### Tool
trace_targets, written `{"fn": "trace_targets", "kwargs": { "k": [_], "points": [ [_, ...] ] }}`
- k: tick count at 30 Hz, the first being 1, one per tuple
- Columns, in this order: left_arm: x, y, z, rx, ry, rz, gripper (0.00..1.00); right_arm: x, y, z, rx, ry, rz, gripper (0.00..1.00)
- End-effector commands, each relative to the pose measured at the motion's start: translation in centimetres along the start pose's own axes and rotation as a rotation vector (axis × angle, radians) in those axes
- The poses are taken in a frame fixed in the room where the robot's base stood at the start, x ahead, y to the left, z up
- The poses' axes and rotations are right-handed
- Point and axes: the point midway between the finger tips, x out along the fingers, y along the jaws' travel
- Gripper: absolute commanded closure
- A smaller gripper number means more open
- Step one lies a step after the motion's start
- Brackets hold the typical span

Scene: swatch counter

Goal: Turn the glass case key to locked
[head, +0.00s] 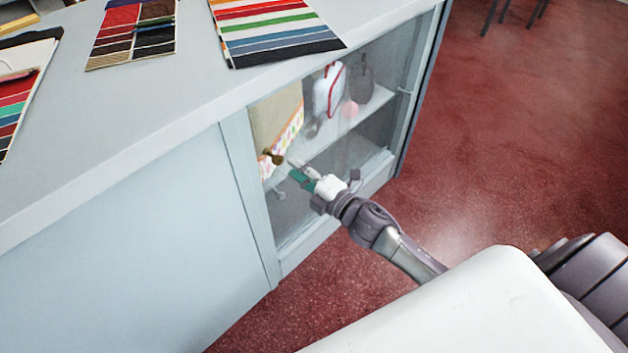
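The glass case (370,135) is built into the end of the grey counter, with glass doors at its front. A small brass-coloured key (273,157) sticks out near the left side of the glass. Whether it stands at locked or unlocked is too small to tell. My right gripper (299,172) is in front of the glass, just right of the key and a little below it. It looks apart from the key. Its fingertips are small and overlap the glass behind them, so their opening is unclear. My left gripper is out of view.
The counter top (190,95) carries striped fabric swatches (270,28) and a darker swatch card (133,32). Inside the case are shelves with a patterned item (277,122) and other goods. The red floor (510,130) to the right is clear near the case.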

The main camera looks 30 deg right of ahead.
Motion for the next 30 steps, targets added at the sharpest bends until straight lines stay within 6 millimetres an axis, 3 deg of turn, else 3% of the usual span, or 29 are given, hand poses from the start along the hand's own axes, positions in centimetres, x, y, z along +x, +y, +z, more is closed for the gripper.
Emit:
{"fn": "trace_targets", "kwargs": {
  "k": [3,10,30],
  "points": [
    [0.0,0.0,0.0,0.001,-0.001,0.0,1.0,-2.7,-0.1,-0.1,0.002,0.001,-0.003,0.68],
    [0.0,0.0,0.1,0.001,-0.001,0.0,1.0,-5.8,-0.1,0.0,0.002,0.0,-0.001,0.68],
    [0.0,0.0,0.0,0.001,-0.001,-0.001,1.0,-6.3,-0.4,0.1,0.012,-0.008,-0.007,0.68]
  ]
}}
